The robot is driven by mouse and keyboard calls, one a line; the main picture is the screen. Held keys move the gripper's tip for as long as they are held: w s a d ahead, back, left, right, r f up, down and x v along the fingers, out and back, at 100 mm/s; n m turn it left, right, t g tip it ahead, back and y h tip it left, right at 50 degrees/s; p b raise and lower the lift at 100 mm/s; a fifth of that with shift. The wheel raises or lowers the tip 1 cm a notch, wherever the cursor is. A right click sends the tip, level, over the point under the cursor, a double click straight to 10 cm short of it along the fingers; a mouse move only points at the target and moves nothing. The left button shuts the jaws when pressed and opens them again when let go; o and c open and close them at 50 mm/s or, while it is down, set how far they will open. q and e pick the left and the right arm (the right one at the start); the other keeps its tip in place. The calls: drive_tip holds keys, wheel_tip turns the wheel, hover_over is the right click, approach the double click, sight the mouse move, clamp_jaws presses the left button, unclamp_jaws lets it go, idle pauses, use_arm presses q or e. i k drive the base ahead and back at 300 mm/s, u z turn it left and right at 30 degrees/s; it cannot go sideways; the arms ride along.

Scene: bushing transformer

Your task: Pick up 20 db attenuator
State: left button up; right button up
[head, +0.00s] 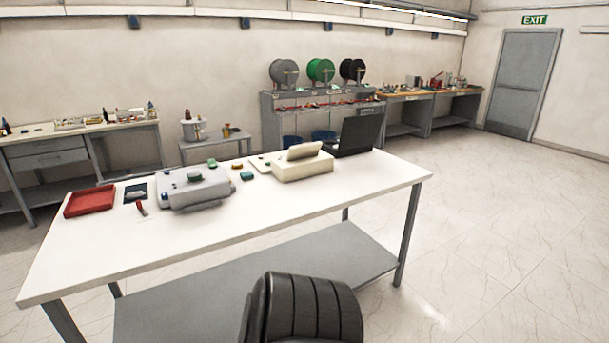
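I cannot tell which thing is the 20 dB attenuator; no label is legible at this distance. Small parts lie on the white table (300,206): a small green block (212,162), a small yellowish-brown block (237,167) and a dark blue-green block (247,176). They are near a grey instrument (192,188) and a cream box-shaped device (302,168). Neither of my grippers is in view.
A black chair (305,310) stands at the table's near side. A red tray (90,201), a small dark panel (136,193) and an open laptop (358,136) are on the table. Other benches line the back wall. The floor at right is clear.

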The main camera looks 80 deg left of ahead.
sight(138, 194)
drive_tip(key=u, duration=2.45)
